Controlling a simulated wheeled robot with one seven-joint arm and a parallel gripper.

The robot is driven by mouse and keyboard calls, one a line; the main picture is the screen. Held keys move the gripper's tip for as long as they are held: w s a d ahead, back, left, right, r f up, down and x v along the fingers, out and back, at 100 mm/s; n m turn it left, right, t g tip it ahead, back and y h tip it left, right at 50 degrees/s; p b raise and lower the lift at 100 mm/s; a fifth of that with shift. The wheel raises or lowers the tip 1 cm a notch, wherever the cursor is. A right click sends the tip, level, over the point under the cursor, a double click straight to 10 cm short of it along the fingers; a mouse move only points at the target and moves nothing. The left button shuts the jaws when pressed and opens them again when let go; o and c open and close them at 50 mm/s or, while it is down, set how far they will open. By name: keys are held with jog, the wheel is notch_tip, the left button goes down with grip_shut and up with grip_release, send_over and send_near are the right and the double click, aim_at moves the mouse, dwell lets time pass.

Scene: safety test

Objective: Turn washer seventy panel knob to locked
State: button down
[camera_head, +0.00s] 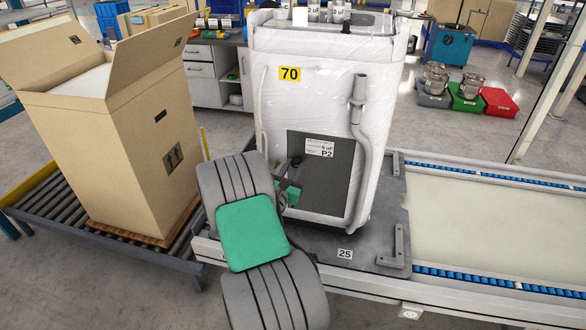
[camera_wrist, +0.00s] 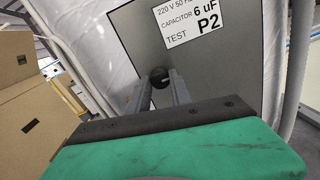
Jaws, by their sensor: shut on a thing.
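The washer (camera_head: 310,105) is a white, plastic-wrapped machine with a yellow label 70. A dark grey panel (camera_head: 332,178) is on its lower front, with a white label reading 6 uF and P2; the panel (camera_wrist: 222,75) fills the upper middle of the wrist view. A round black knob (camera_wrist: 159,76) sits at the panel's left part. My gripper (camera_wrist: 160,88) has its two grey fingers on either side of the knob and is shut on it. In the head view my gripper (camera_head: 292,168) is at the panel's left edge, partly hidden by my arm. No lock marking is readable.
A grey bent hose (camera_head: 362,135) runs down the washer's right side. The washer stands on a dark pallet plate (camera_head: 345,240) marked 25, on a conveyor (camera_head: 490,220) that is empty to the right. A tall open cardboard box (camera_head: 110,140) stands close on the left.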

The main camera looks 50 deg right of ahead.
jog(key=shift+m, duration=0.3)
jog(key=m+b, duration=0.1)
jog(key=m, duration=0.2)
jog(key=m+b, duration=0.2)
jog(key=m, duration=0.2)
jog(key=shift+m, duration=0.4)
jog(key=m+b, duration=0.3)
jog(key=m, duration=0.2)
jog(key=shift+s+y, duration=0.1)
jog(key=shift+y, duration=0.3)
jog(key=shift+m+t+b, duration=0.3)
jog(key=shift+m+b, duration=1.05)
jog(key=shift+m, duration=0.45)
jog(key=shift+r, duration=0.1)
jog(key=c, duration=1.1)
grip_release()
jog(key=shift+c, duration=0.2)
